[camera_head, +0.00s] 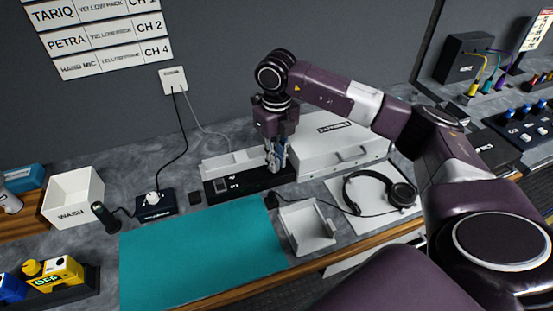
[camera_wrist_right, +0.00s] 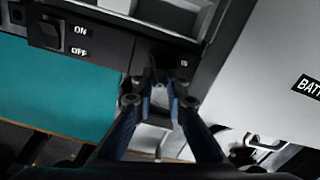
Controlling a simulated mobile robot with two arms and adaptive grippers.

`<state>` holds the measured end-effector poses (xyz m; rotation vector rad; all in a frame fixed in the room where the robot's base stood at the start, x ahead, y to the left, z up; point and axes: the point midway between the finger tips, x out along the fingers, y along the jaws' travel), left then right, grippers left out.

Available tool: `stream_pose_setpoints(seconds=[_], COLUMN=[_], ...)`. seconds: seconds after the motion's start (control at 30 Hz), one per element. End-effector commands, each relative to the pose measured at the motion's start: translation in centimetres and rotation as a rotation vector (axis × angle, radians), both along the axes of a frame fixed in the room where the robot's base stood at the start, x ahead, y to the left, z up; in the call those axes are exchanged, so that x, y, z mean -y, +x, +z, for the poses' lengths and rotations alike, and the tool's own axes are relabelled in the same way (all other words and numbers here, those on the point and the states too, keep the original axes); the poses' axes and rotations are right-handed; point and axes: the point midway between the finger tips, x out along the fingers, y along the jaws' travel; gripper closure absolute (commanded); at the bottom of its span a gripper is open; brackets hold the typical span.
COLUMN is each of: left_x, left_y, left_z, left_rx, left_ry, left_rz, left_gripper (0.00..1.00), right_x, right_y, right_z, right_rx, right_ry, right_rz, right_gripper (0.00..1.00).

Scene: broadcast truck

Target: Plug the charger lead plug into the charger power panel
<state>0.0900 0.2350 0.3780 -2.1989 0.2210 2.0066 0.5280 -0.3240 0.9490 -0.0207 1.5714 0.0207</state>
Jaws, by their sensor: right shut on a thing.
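The charger power panel is a low black unit (camera_head: 228,187) behind the teal mat. In the right wrist view its face (camera_wrist_right: 95,22) carries a rocker switch marked ON and OFF, and a small label that seems to read IN. My right gripper (camera_head: 276,163) points down at the panel's right end. In the right wrist view its fingertips (camera_wrist_right: 161,98) are close together by that label, shut on a small greyish piece, likely the charger lead plug (camera_wrist_right: 160,95). The fingers mostly hide it, and I cannot tell whether it is in a socket. My left gripper is not in view.
A teal mat (camera_head: 195,255) lies in front. A white open box (camera_head: 306,228) and a headset (camera_head: 380,192) lie to the right. A white case (camera_head: 335,146) stands behind. Leads hang from the wall outlet (camera_head: 173,80); a white WASH bin (camera_head: 73,196) stands left.

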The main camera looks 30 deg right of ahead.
Motion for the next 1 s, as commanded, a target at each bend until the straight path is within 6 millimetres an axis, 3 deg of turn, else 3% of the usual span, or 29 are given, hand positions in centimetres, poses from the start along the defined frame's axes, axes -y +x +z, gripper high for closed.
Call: stream_pose_setpoints(seconds=[0.6, 0.63, 0.8, 1.0], left_x=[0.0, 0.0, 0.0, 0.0], left_y=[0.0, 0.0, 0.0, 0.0], left_z=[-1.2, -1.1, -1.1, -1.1], left_rx=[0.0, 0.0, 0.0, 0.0], left_ry=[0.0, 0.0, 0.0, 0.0], left_rz=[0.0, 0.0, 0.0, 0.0], left_gripper=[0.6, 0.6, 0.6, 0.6], right_x=[0.0, 0.0, 0.0, 0.0], right_y=[0.0, 0.0, 0.0, 0.0], right_z=[-1.6, -1.6, -1.5, -1.5], right_rx=[-0.001, -0.001, -0.001, 0.0], right_ry=[0.0, 0.0, 0.0, 0.0], right_rz=[0.0, 0.0, 0.0, 0.0], right_gripper=[1.0, 0.85, 0.67, 0.67])
